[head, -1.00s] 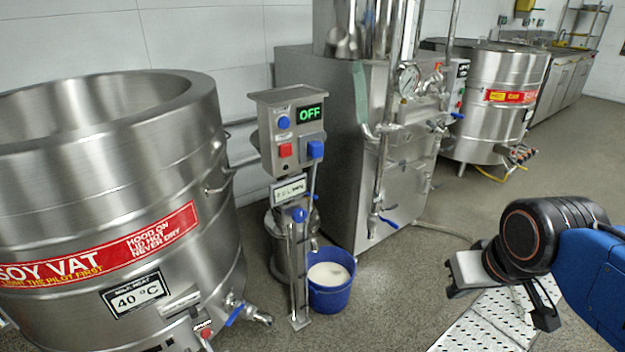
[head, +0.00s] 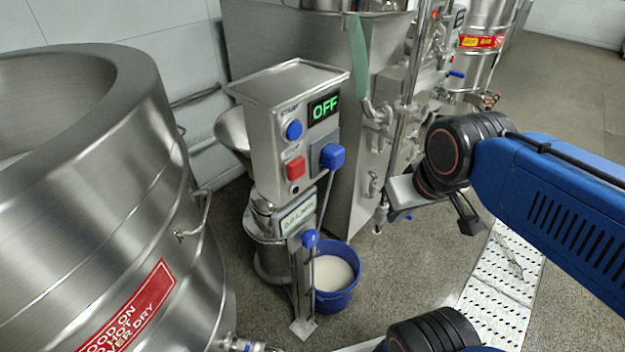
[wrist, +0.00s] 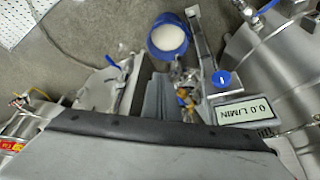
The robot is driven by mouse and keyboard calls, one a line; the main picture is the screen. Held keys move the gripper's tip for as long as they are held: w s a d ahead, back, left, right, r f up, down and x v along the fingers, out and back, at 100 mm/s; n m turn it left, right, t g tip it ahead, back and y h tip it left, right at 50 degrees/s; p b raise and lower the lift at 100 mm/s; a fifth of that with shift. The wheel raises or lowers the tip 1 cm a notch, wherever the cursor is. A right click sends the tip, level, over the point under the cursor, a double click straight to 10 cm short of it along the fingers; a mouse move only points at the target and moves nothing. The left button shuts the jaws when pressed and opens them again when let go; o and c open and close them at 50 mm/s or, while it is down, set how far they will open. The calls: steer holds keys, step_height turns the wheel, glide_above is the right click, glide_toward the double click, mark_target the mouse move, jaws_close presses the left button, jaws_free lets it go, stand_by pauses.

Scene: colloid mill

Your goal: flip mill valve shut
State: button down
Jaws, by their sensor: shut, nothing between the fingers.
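The mill (head: 270,140) is a steel column with a green OFF display, a blue button and a red button. A blue knob (head: 333,156) on a thin rod is at the box's right side. A second blue knob (head: 310,238), perhaps the valve handle, sits lower beside the 0.0 L/MIN readout (head: 298,213). In the wrist view this lower knob (wrist: 221,79) is next to the readout (wrist: 243,110). My gripper (head: 400,200) is shut and empty, to the right of the mill and apart from it. Its fingertips are partly hidden in the head view.
A blue bucket (head: 335,280) of whitish contents stands on the floor at the mill's foot. The soy vat (head: 110,180) fills the left. A large steel machine (head: 290,60) stands behind the mill. Perforated white floor plates (head: 500,270) lie at the right.

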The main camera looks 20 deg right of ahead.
stand_by(0.3)
steer(key=w+a+m+g+y, duration=0.2)
steer(key=w+m+g, duration=0.35)
steer(key=w, duration=1.15)
steer(key=w+f+m+y, duration=0.1)
steer(key=w+f+m, duration=0.3)
steer(key=w, duration=0.3)
steer(key=w+a+f+m+y, duration=0.1)
steer(key=w+f+m, duration=0.3)
steer(key=w, duration=0.4)
steer(key=shift+a+f+g, duration=0.15)
steer(key=shift+f+g, duration=0.2)
steer(key=shift+g, duration=0.1)
steer(key=shift+f+m, duration=0.1)
steer(key=shift+m, duration=0.15)
steer(key=x, duration=0.9)
steer(key=shift+a+f, duration=0.2)
steer(key=shift+f, duration=0.15)
steer(key=shift+s+a, duration=0.1)
steer(key=shift+s, duration=0.1)
